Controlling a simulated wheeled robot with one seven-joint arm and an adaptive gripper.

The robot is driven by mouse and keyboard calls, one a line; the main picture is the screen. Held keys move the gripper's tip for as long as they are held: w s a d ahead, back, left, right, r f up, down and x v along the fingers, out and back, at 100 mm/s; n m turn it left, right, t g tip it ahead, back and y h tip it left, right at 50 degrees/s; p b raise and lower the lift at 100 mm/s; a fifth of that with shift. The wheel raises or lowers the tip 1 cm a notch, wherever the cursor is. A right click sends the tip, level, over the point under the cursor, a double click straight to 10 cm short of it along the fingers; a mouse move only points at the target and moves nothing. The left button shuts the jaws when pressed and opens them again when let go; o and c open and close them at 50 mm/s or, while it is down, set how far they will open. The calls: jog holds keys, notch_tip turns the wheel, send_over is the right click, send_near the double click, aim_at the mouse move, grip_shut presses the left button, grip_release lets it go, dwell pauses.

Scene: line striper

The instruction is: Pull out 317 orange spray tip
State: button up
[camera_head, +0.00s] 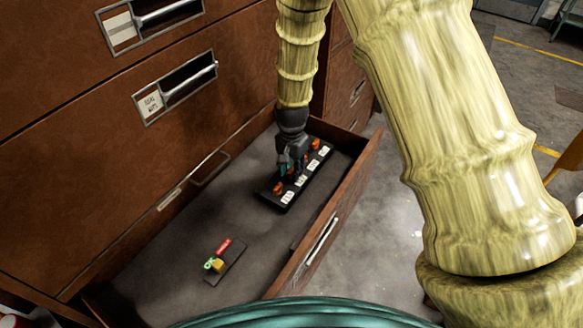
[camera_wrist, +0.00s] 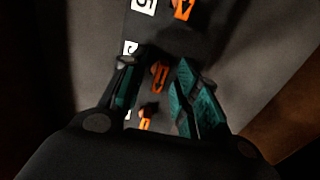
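A black holder strip (camera_head: 270,197) with white number labels and several orange spray tips lies in the open drawer. My gripper (camera_head: 290,165) reaches down over the middle of this strip. In the wrist view my gripper (camera_wrist: 157,85) has its two teal-padded fingers apart, one on each side of an orange tip (camera_wrist: 159,75). I cannot tell whether the fingers touch it. Another orange tip (camera_wrist: 183,9) is beyond the fingers, and one more (camera_wrist: 146,120) is nearer the palm. The labels beside the fingers are partly hidden, so I cannot read which tip is 317.
The open drawer (camera_head: 160,255) has a dark floor with free room left of the strip. A small dark holder with red, green and yellow pieces (camera_head: 216,264) lies nearer the front left. The drawer's front panel (camera_head: 330,225) rises on the right, and the brown cabinet (camera_head: 70,180) stands on the left.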

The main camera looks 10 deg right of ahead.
jog(key=shift+c, duration=0.3)
grip_shut()
jog(key=shift+r+p, duration=0.6)
jog(key=shift+r, duration=0.15)
jog(key=shift+r+p, duration=1.65)
jog(key=shift+r, duration=0.7)
